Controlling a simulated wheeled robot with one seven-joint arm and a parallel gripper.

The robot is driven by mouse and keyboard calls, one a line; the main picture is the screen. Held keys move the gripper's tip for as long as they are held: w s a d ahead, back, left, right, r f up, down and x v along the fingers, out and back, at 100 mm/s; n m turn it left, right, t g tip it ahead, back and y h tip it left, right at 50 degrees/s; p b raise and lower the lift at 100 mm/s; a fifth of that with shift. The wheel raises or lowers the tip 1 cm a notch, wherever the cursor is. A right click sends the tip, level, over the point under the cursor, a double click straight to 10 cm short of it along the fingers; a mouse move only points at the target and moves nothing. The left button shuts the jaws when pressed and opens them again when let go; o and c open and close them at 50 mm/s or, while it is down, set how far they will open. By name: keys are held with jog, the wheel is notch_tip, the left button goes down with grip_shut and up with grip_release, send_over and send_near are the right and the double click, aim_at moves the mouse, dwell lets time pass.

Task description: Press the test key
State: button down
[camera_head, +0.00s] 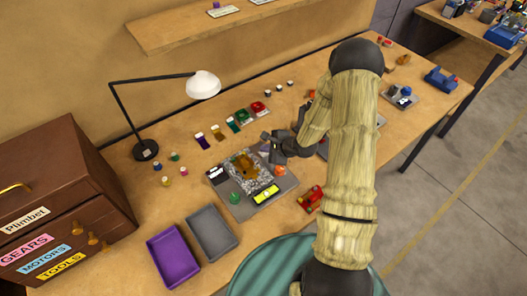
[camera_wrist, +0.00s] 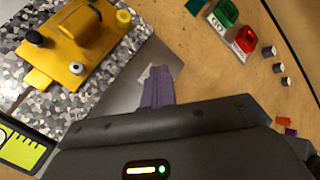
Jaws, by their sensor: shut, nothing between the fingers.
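A grey test plate (camera_head: 281,187) lies on the bench. It holds a speckled pad with an amber-yellow device (camera_head: 243,165), a green dome (camera_head: 236,198) and a lime gauge panel (camera_head: 266,194). No key labelled "test" can be read, so I cannot tell which part is the test key. My gripper (camera_head: 268,139) is shut and empty, close to the plate's far right side. In the wrist view the shut fingers (camera_wrist: 157,85) show beside the yellow device (camera_wrist: 75,45), apart from it. The lime panel (camera_wrist: 20,150) is partly cut off at left.
A green GO block (camera_wrist: 226,14) and a red block (camera_wrist: 244,40) stand behind the plate. A purple tray (camera_head: 173,256) and a grey tray (camera_head: 212,232) lie at front left. A lamp (camera_head: 203,85) overhangs the bench; a red toy car (camera_head: 311,199) sits right.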

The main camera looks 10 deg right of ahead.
aim_at(266, 154)
jog(key=shift+r+p, duration=0.8)
jog(key=shift+p, duration=0.1)
notch_tip(266, 154, up, 5)
jog(key=p, duration=0.5)
dwell(0.7)
jog(key=shift+r, duration=0.2)
jog(key=s+r+n+g+h, duration=0.5)
jog(key=s+r+n, duration=1.5)
jog(key=s, duration=0.1)
jog(key=shift+s+a+r, duration=0.2)
jog(key=shift+a+r, duration=0.2)
